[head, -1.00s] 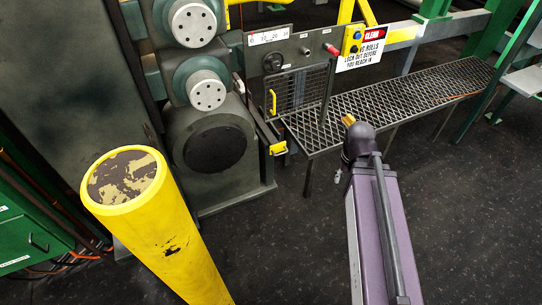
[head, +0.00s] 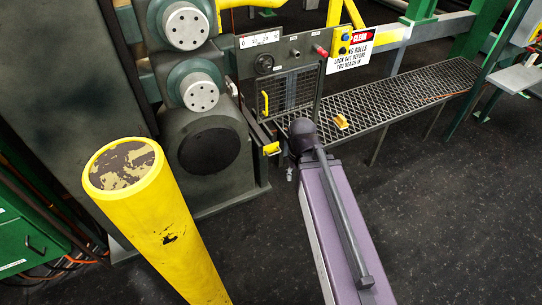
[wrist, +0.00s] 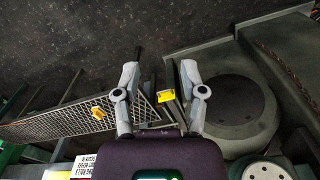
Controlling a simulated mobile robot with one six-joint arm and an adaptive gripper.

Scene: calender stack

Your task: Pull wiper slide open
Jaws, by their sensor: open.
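A yellow handle (head: 271,148) sits at the near end of a narrow dark bar beside the lower roll housing, which I take to be the wiper slide. In the wrist view the yellow handle (wrist: 165,95) lies in the gap between my fingers, apart from both as far as I can tell. My gripper (wrist: 159,68) is open and empty, its two grey fingers spread on either side. How far the handle lies beyond the fingers is unclear.
A mesh grating shelf (head: 420,98) runs right of the handle, with a small yellow piece (head: 341,121) on it. A mesh guard (head: 290,92) with a yellow grip stands behind. A yellow bollard (head: 165,230) stands front left. The dark floor (head: 450,220) at right is clear.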

